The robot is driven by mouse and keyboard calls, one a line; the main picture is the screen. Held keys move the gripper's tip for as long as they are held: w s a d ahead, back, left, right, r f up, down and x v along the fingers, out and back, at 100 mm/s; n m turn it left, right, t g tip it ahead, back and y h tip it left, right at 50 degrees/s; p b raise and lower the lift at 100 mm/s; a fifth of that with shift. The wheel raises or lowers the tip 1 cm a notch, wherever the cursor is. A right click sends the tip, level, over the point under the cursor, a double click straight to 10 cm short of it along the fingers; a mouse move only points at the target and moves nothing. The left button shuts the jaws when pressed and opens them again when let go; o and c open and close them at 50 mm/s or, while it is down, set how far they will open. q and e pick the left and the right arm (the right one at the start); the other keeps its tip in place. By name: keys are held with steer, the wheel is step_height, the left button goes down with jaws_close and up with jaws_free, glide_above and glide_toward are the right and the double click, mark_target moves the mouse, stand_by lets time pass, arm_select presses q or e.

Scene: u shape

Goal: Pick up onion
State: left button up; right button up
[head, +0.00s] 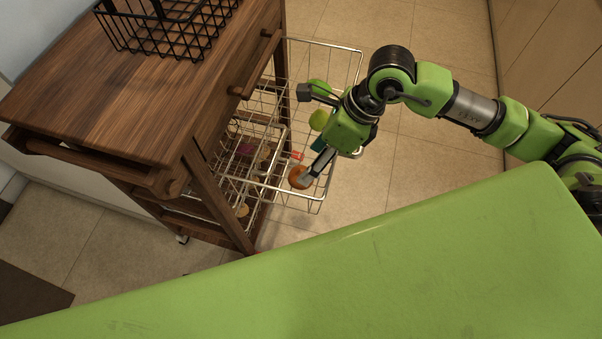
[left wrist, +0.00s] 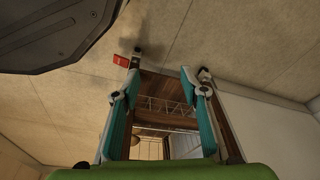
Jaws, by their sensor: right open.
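A round orange-brown onion (head: 299,177) sits in the front corner of the pulled-out wire basket (head: 318,208) in the head view. My right gripper (head: 304,136) is open above the basket. One of its fingers overlaps the onion in the picture; I cannot tell whether they touch. The other finger is well away, near a green item. My left gripper (left wrist: 158,82) shows in the left wrist view with its teal-padded fingers apart and nothing between them. It is not in the head view.
Green round items (head: 319,120) are near my right gripper in the basket. The wooden cart (head: 120,100) stands at the left, with a black wire basket (head: 165,38) on top. Lower wire baskets hold small items. Tiled floor (head: 425,170) is free right of the basket.

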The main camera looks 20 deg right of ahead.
steer(key=x, duration=0.4)
steer(key=shift+s+a+f, duration=0.15)
steer(key=shift+s+f, duration=0.15)
steer(key=shift+w+a+f, duration=0.1)
steer(key=shift+a+f, duration=0.05)
steer(key=shift+f, duration=0.15)
arm_select(q)
steer(key=shift+w+r, duration=0.3)
steer(key=shift+r, duration=0.6)
steer(key=shift+s, duration=0.1)
arm_select(e)
steer(key=c, duration=1.3)
